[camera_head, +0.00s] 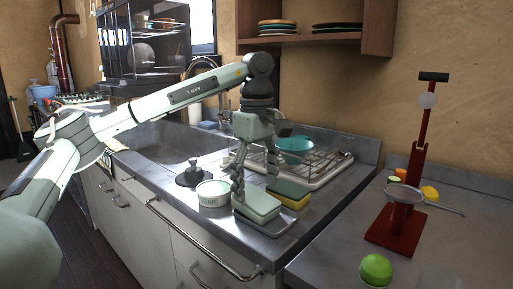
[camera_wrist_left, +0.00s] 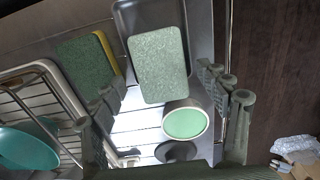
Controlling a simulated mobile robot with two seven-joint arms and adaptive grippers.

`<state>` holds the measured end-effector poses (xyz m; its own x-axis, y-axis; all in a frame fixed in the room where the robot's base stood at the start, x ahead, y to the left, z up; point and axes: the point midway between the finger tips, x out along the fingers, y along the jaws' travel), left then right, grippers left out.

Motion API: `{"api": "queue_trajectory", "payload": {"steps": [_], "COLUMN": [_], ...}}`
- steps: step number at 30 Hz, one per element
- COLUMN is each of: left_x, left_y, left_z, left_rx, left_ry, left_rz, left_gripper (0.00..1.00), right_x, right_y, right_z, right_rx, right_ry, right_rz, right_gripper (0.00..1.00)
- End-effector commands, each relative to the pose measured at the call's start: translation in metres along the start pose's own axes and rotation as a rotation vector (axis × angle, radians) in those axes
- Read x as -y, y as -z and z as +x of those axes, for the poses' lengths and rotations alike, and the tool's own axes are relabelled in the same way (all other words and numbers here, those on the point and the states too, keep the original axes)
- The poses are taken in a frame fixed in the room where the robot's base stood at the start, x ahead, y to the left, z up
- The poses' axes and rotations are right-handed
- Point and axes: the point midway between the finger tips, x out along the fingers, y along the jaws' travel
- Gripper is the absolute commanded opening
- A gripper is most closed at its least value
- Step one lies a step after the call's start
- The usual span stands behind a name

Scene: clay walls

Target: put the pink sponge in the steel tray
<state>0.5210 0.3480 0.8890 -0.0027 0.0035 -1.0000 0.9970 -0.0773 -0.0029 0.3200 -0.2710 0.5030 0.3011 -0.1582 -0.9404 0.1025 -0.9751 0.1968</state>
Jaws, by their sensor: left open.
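No pink surface shows. A pale green-topped sponge (camera_head: 258,206) lies in the steel tray (camera_head: 267,226) near the counter's front edge. In the wrist view this sponge (camera_wrist_left: 159,62) covers much of the tray (camera_wrist_left: 203,22), whose far end and right side show bare. My left gripper (camera_head: 256,186) is open and points down just above the sponge, with nothing between its fingers. In the wrist view its fingers (camera_wrist_left: 165,105) stand apart on either side. My right gripper is out of view.
A green and yellow sponge (camera_head: 290,193) lies just behind the tray. A round soap tin (camera_head: 213,194) stands to its left, with a dark sink plug (camera_head: 193,174) beyond. A dish rack (camera_head: 322,167) holds a teal bowl (camera_head: 295,145). A red stand (camera_head: 398,225) is at right.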

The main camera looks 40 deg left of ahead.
Motion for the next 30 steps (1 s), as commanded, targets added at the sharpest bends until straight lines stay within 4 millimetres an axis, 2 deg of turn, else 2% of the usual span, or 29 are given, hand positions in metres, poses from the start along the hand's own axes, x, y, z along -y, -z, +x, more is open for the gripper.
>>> {"api": "queue_trajectory", "payload": {"steps": [6,12,18,30], "left_x": [-0.001,0.000,0.000,0.000], "left_y": [-0.001,0.000,0.000,0.000], "left_z": [-0.058,-0.090,-0.103,-0.104], "left_rx": [0.000,0.000,0.000,0.000], "left_ry": [-0.003,-0.001,0.000,0.001], "left_rz": [0.001,0.001,0.001,0.002], "left_gripper": [0.75,0.75,0.75,0.75], "right_x": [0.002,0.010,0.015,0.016], "right_y": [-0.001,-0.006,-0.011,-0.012], "right_z": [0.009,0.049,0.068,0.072], "right_rx": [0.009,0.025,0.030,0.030], "right_ry": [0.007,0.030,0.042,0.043], "right_rz": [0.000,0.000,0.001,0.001], "right_gripper": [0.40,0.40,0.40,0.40]}}
